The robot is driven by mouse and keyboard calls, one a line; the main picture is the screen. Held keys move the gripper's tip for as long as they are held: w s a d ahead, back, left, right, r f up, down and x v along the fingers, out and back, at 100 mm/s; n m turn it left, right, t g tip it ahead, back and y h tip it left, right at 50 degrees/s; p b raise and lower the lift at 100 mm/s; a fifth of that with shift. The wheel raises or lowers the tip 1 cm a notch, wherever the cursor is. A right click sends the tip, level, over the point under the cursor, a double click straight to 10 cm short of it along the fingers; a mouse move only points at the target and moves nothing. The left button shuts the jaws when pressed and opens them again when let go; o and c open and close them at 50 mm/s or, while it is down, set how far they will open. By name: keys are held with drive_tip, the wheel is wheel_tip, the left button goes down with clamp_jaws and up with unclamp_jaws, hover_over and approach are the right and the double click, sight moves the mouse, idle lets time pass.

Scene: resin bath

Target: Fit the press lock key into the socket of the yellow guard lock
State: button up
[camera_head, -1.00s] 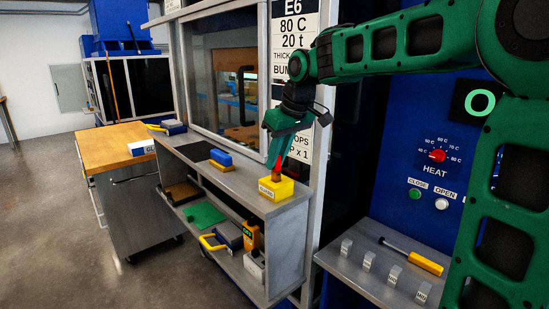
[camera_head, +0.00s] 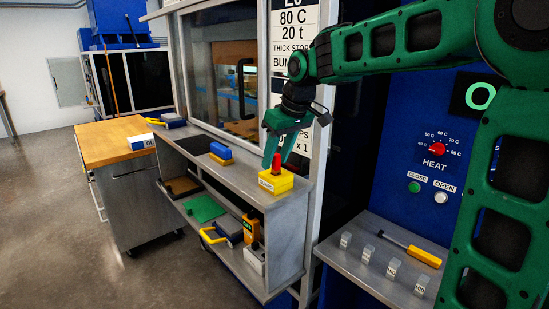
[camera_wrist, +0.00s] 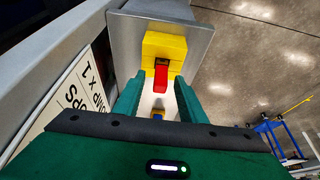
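The yellow guard lock (camera_head: 276,181) is a block with a white label, on the right end of the grey counter. The red press lock key (camera_head: 277,164) stands upright at the top of the lock. In the wrist view the key (camera_wrist: 161,78) shows red with a dark part, against the yellow lock (camera_wrist: 163,45). How deep it sits in the socket is hidden. My gripper (camera_wrist: 159,84) is open, with a green finger on each side and a gap between each finger and the key. In the head view my gripper (camera_head: 278,156) is just above the lock.
A blue and yellow block (camera_head: 220,153) lies further left on the counter. The shelf below holds a green plate (camera_head: 204,208) and several tools. A white sign post stands close behind the lock. A side ledge (camera_head: 345,262) holds small labelled blocks and a yellow-handled tool.

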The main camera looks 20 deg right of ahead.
drive_tip(key=shift+r, duration=0.1)
drive_tip(key=v, duration=1)
drive_tip(key=shift+d+r, duration=0.15)
drive_tip(key=shift+r, duration=0.05)
drive_tip(key=shift+s, duration=0.15)
drive_tip(key=s+d+f+m+g, duration=0.1)
drive_tip(key=s+d+f+m, duration=0.2)
drive_tip(key=s+d+f, duration=0.2)
drive_tip(key=s+d+f+m+g+h, duration=0.1)
drive_tip(key=s+d+f+m, duration=0.3)
drive_tip(key=s+f, duration=0.7)
drive_tip(key=s+d+f+m+g, duration=0.2)
drive_tip(key=s+d+f, duration=0.4)
drive_tip(key=s, duration=1)
wheel_tip(320, 180, down, 2)
drive_tip(key=shift+s+f+m, duration=0.2)
drive_tip(key=shift+s+m, duration=0.05)
drive_tip(key=shift+m, duration=0.65)
drive_tip(key=shift+w+f+h, duration=0.2)
drive_tip(key=shift+w+h, duration=0.1)
drive_tip(key=shift+w, duration=0.35)
